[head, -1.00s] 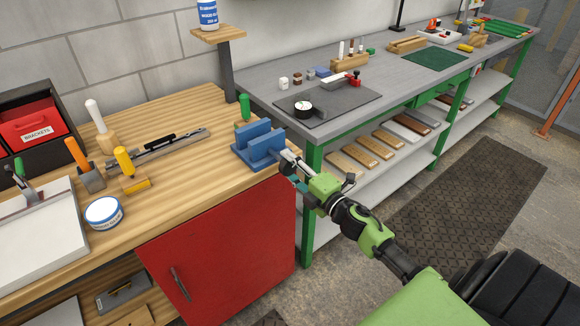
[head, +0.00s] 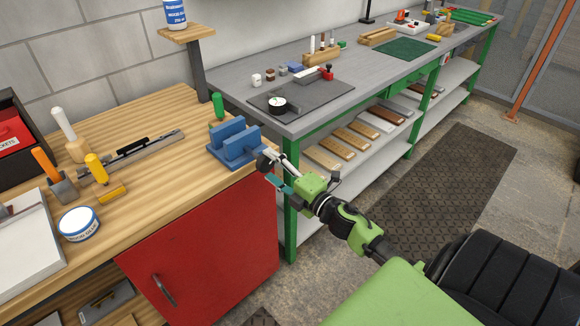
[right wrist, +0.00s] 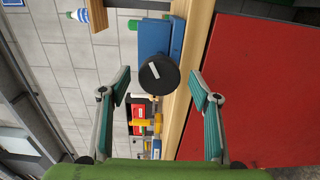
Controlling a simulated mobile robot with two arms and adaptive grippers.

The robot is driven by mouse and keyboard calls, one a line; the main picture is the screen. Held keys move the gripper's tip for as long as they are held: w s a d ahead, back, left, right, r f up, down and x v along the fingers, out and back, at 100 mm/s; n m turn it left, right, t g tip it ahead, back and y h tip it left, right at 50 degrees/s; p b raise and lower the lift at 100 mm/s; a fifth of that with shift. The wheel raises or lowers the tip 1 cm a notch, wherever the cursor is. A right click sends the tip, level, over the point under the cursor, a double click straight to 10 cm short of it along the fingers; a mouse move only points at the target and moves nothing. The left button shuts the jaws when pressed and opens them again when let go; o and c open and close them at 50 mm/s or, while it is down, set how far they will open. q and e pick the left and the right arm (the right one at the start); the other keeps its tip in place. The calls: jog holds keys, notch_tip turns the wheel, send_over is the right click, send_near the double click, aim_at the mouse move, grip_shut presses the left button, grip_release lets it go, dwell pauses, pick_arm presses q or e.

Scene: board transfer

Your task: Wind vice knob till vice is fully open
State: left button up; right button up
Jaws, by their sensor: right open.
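The blue vice (head: 233,142) is at the right front corner of the wooden bench. Its two jaws stand apart with a gap between them. Its round black knob (head: 266,159) faces the right side of the bench. My right gripper (head: 273,170) is open by the knob. In the right wrist view the knob (right wrist: 159,73) shows a white mark and sits between the spread fingertips (right wrist: 159,80), with space on both sides. The vice body (right wrist: 155,38) is behind it. I cannot tell how deep the knob is between the fingers. My left gripper is not in view.
The wooden bench (head: 150,190) holds several hand tools and a white tub (head: 79,223) left of the vice. A red cabinet door (head: 205,250) is below. A grey bench with green legs (head: 290,215) stands close behind my right gripper.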

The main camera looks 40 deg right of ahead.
jog(key=s, duration=0.9)
jog(key=shift+s+d, duration=0.2)
jog(key=shift+d, duration=0.15)
